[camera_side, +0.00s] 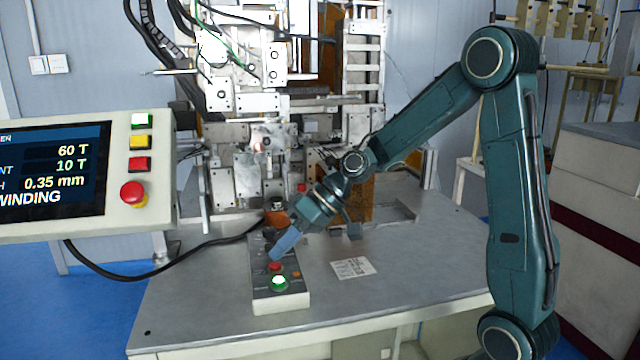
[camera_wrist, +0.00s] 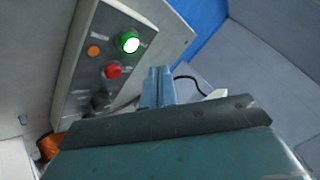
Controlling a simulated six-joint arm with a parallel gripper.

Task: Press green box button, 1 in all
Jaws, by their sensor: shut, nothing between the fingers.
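The button box (camera_side: 262,297) is a grey box on the metal table, with a dark panel on top. Its green button (camera_side: 279,283) glows with a bright white centre near the front end. The green button also shows lit in the wrist view (camera_wrist: 130,43), at the upper left. My gripper (camera_side: 273,260) is shut and empty. In the side view its tip is over the box, behind the green button and close to the red button. In the wrist view the fingers (camera_wrist: 158,75) point up the picture, to the right of the box's buttons. Contact with the box cannot be told.
A red button (camera_side: 275,267) and an orange button (camera_side: 295,274) sit beside the green one. A control screen (camera_side: 55,170) with its own coloured buttons is at the left. The winder machine stands behind; a printed label lies right of the box.

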